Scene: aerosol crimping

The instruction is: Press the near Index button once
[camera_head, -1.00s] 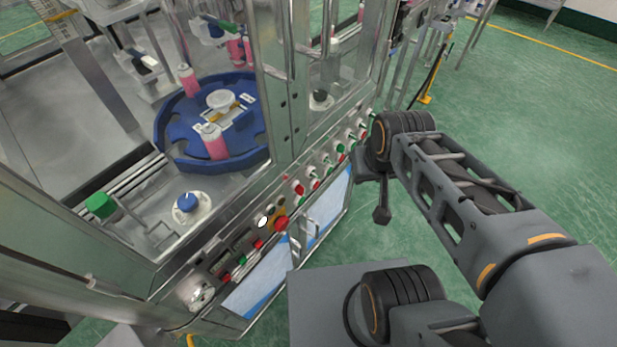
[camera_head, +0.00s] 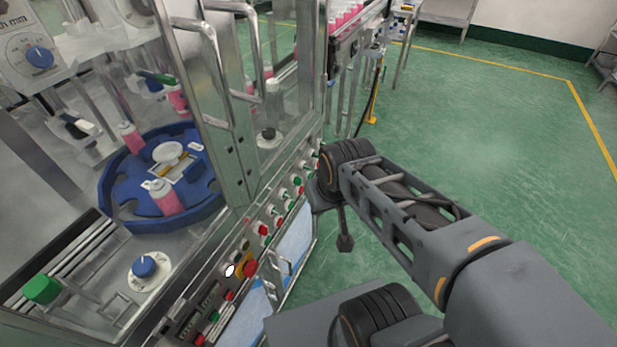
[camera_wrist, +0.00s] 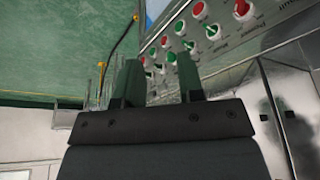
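The button panel runs along the machine's front edge, with red and green buttons such as a red one (camera_head: 262,229) and a green one (camera_head: 297,181). A pale button (camera_head: 230,270) and a larger red button (camera_head: 250,268) sit nearer. Labels are too small to read, so I cannot tell which button is the near Index button. In the wrist view my gripper (camera_wrist: 157,78) has its two fingers apart with nothing between them. The panel shows behind and above the fingers, with a red button (camera_wrist: 242,8) and a green button (camera_wrist: 212,31). No contact is visible.
A blue turntable (camera_head: 120,213) holding pink cans stands inside the glass-fronted machine. Door handles (camera_head: 228,95) stick out above the panel. A blue knob (camera_head: 144,266) sits at lower left. Green floor (camera_head: 480,120) to the right is open.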

